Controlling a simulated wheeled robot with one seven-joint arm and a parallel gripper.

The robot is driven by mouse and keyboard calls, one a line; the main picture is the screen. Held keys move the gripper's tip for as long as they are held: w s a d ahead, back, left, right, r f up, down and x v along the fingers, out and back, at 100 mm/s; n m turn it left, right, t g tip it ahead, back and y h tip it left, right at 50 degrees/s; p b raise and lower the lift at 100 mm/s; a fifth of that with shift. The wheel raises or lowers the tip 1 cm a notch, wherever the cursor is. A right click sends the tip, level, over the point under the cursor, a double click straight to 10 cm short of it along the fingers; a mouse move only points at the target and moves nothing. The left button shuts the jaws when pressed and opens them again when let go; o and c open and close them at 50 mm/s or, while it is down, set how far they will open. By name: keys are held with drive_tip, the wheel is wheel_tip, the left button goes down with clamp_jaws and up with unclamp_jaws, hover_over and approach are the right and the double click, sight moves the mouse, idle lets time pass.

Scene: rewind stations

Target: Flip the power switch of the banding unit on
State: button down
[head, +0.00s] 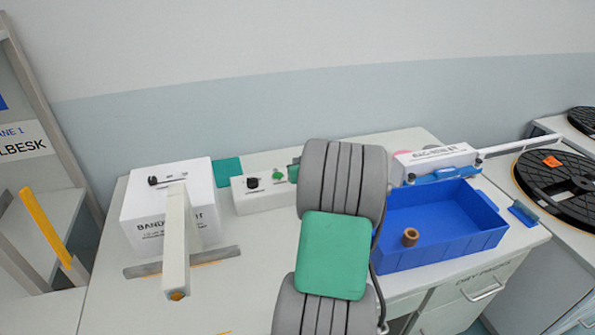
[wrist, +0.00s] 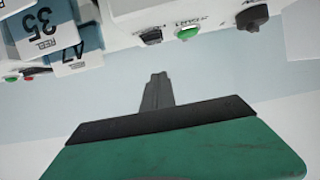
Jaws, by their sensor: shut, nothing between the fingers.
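The banding unit (head: 142,213) is a white box with partly legible "BAND..." lettering, at the table's left in the head view. A small black control (head: 152,181) sits on its top; I cannot tell its setting. A long white arm (head: 176,240) reaches forward from it. In the wrist view my gripper (wrist: 158,76) is shut and empty, its dark fingers apart from the white control box at the top. In the head view my arm hides the fingers.
The white control box (head: 240,200) has a black knob (wrist: 252,18), a green button (wrist: 187,33) and a black switch (wrist: 151,37). A blue bin (head: 440,242) holds a brown ring (head: 410,237). Numbered tags (wrist: 62,35) show at upper left in the wrist view.

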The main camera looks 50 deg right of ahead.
drive_tip(key=f, duration=0.4)
drive_tip(key=shift+w+d+f+p, duration=0.15)
drive_tip(key=shift+w+p, duration=0.05)
drive_tip(key=shift+p, duration=0.15)
drive_tip(key=f+b, duration=0.1)
drive_tip(key=b, duration=0.3)
drive_tip(key=shift+s+f+t, duration=0.1)
drive_tip(key=shift+f+t, duration=0.2)
drive_tip(key=shift+f, duration=0.1)
drive_tip(key=shift+r, duration=0.7)
drive_tip(key=r, duration=0.1)
drive_tip(key=s+r, duration=0.1)
drive_tip(key=r+p, duration=0.1)
drive_tip(key=shift+s+a+r, duration=0.15)
drive_tip(key=shift+a+r, duration=0.2)
drive_tip(key=shift+r, duration=0.05)
drive_tip(key=f+b+v, duration=0.1)
drive_tip(key=v, duration=0.8)
drive_tip(key=shift+s+a+f+b, duration=0.2)
drive_tip(key=shift+a+f+b, duration=0.1)
drive_tip(key=shift+f, duration=0.1)
